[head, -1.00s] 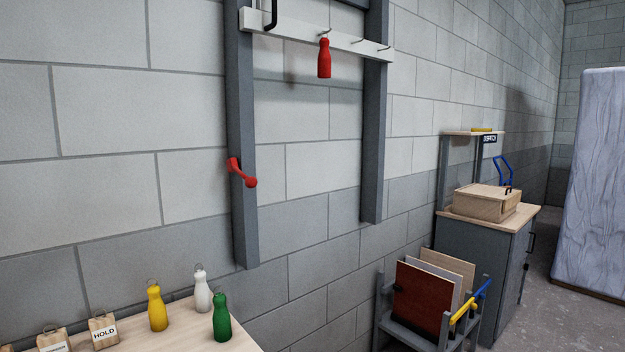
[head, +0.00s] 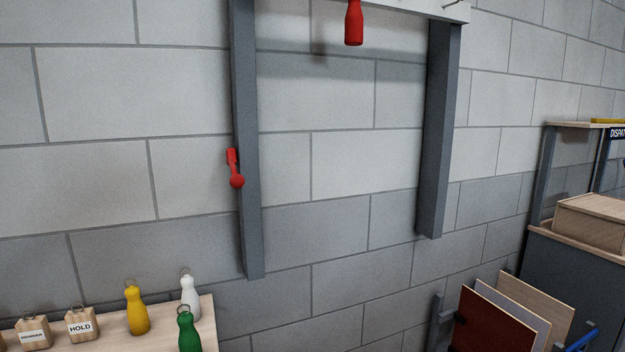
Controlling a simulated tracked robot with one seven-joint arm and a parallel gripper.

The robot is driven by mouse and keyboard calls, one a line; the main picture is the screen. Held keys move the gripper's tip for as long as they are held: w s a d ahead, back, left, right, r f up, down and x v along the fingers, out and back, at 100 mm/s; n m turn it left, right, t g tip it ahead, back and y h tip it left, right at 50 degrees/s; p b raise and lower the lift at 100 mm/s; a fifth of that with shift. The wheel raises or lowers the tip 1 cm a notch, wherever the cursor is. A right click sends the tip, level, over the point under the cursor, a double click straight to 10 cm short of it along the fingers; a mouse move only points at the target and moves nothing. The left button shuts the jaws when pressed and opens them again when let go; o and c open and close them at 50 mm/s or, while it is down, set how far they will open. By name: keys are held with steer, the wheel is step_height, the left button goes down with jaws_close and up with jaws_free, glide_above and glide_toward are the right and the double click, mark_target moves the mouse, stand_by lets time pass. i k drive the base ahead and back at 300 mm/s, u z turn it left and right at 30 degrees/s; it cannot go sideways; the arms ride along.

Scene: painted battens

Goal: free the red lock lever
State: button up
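The red lock lever (head: 235,170) is on the left grey upright post (head: 245,120) of the wall rack, about halfway up the picture. Its arm points down from a red bracket and ends in a round red knob. A red bottle-shaped piece (head: 353,23) hangs from the pale cross rail (head: 420,10) to the upper right of the lever. The top of the rail is cut off by the picture edge. My gripper is not in view.
A light wooden table (head: 206,318) at the lower left bears yellow (head: 137,312), white (head: 190,297) and green (head: 187,332) bottle-shaped pieces and tagged blocks (head: 80,326). A panel rack (head: 437,325) and a grey cabinet (head: 570,280) stand at the right. The wall between the posts is clear.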

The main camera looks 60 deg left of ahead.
mark_target(237, 181)
steer(key=z, duration=0.05)
steer(key=i, duration=0.3)
steer(key=u, duration=2.7)
steer(key=i, duration=1)
steer(key=z, duration=0.2)
steer(key=k, duration=0.85)
steer(key=u, duration=0.2)
